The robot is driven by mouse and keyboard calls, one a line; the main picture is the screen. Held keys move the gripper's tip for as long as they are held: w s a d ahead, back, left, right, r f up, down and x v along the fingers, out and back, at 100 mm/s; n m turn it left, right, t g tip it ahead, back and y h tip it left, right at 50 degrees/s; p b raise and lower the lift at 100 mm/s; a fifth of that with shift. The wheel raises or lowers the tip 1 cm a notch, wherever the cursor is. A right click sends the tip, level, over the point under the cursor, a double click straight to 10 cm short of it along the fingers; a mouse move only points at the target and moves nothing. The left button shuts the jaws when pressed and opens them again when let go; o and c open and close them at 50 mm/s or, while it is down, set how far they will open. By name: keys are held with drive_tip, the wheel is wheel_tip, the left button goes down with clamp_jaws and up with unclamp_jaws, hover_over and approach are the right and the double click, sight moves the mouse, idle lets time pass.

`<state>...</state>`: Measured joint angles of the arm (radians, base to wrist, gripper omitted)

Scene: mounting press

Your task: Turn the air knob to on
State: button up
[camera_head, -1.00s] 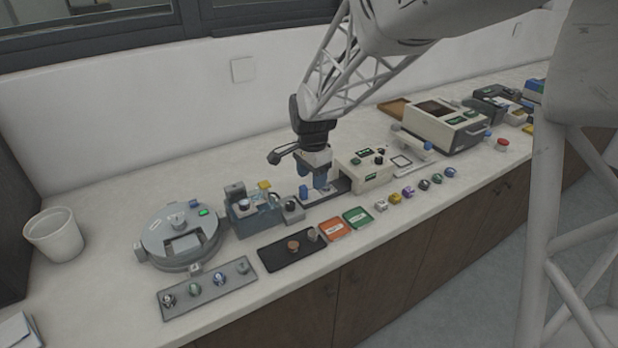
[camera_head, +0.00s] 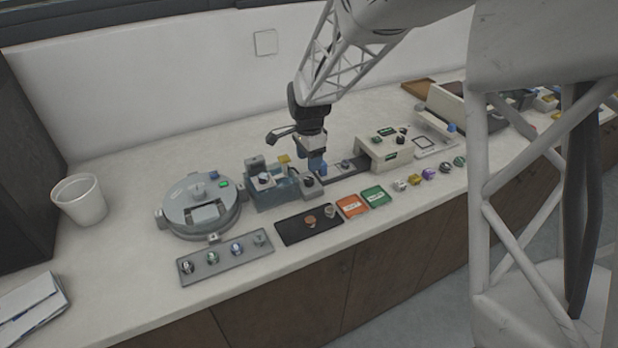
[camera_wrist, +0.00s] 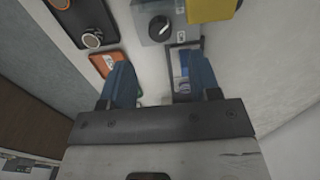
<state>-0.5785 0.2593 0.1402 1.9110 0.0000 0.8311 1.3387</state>
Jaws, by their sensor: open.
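A small grey box with a black round knob (camera_head: 309,181), which looks like the air knob, stands beside the blue-grey press unit (camera_head: 270,190). In the wrist view the black knob (camera_wrist: 159,26) has a pale mark on it and lies just ahead of the fingertips. I cannot read its on and off labels. My gripper (camera_head: 315,166) points down just behind and above this box. Its blue fingers are apart and empty in the wrist view (camera_wrist: 161,75), with the knob not between them.
A yellow block (camera_wrist: 212,8) is close beside the knob box. A black tray (camera_head: 310,226) with round pieces and the orange (camera_head: 352,206) and green (camera_head: 375,196) pads lie in front. A round grey device (camera_head: 200,208) stands left. A cream machine (camera_head: 385,151) stands right.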

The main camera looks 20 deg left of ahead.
sight(309, 179)
drive_tip(key=shift+f, duration=3.65)
drive_tip(key=c, duration=0.9)
